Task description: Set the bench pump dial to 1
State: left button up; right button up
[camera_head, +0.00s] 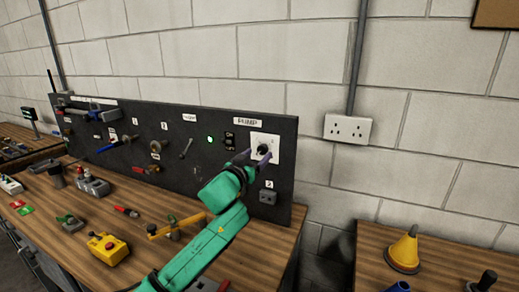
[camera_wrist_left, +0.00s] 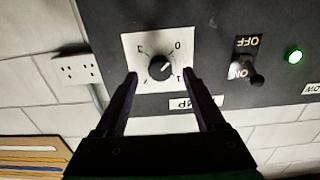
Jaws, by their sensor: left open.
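The bench pump dial (camera_head: 263,149) is a round black knob on a white square plate at the right end of the dark panel, under the PUMP label (camera_head: 248,122). In the left wrist view the dial (camera_wrist_left: 160,67) appears upside down, with a light pointer mark toward the picture's upper right; a 0 and a 1 show on that side. I cannot tell its exact setting. My left gripper (camera_head: 261,159) is open at the dial, and its fingers (camera_wrist_left: 160,76) appear on either side of the knob. Contact is not clear. My right gripper is not in view.
An ON/OFF switch (camera_wrist_left: 250,76) and a lit green lamp (camera_head: 210,139) are beside the dial plate. A yellow button box (camera_head: 108,248) and several tools lie on the wooden bench.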

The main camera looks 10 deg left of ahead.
aim_at(263, 149)
pick_arm(q)
jog(key=shift+w+d, duration=0.25)
jog(key=shift+w, duration=0.9)
grip_shut()
jog(key=shift+m, duration=0.4)
jog(key=m+p, duration=0.1)
jog(key=m, duration=0.2)
jog(key=shift+a+m, duration=0.1)
jog(key=shift+m, duration=0.2)
jog(key=m+p, duration=0.1)
jog(key=m, duration=0.3)
jog(key=shift+p, duration=0.3)
jog(key=m+p, duration=0.1)
jog(key=m, duration=0.4)
jog(key=shift+r+m, duration=0.1)
jog(key=shift+m, duration=0.3)
jog(key=shift+m+p, duration=0.45)
jog(key=shift+m, duration=1.25)
